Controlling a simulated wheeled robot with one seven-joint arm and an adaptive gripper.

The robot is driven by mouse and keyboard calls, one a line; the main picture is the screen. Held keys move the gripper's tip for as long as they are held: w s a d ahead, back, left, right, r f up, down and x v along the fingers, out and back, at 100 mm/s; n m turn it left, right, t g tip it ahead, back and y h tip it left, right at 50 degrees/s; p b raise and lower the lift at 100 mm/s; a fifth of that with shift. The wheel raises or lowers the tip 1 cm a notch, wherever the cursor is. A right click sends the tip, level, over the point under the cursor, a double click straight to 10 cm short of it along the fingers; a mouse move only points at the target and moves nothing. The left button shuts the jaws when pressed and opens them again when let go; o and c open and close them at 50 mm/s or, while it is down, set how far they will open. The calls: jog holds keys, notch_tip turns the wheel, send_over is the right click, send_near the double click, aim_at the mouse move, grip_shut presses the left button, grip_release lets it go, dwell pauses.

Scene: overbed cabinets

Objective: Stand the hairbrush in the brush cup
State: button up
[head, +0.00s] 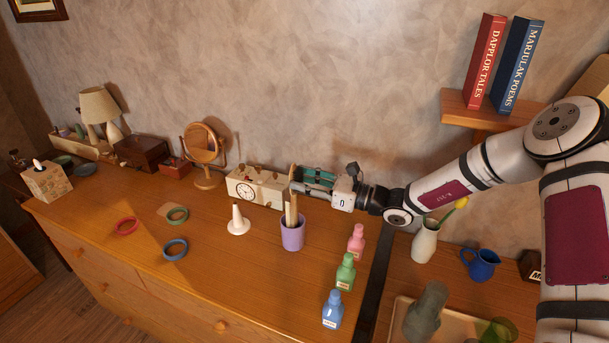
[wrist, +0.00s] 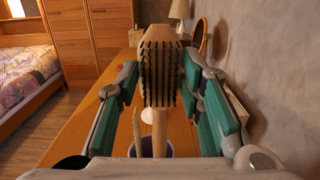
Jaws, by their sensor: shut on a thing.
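My gripper (head: 300,184) is shut on the wooden hairbrush (wrist: 160,72), with a green pad on either side of the brush head. The brush is upright, dark bristles facing the wrist camera, handle pointing down. The purple brush cup (head: 292,236) stands on the dresser below my gripper; part of its rim shows in the wrist view (wrist: 169,153). The handle runs down to the cup's mouth and appears to enter it; its lower end is hidden. A second, thinner wooden piece (wrist: 137,131) also stands in the cup, left of the handle in the wrist view.
A white cone-shaped holder (head: 238,222) stands left of the cup. Pink (head: 356,240), green (head: 345,271) and blue (head: 333,309) bottles stand to the right. Three rings lie at left.

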jog(key=shift+f+b, duration=0.5)
jog(key=shift+f, duration=1.6)
jog(key=o, duration=0.9)
jog(key=o, duration=0.6)
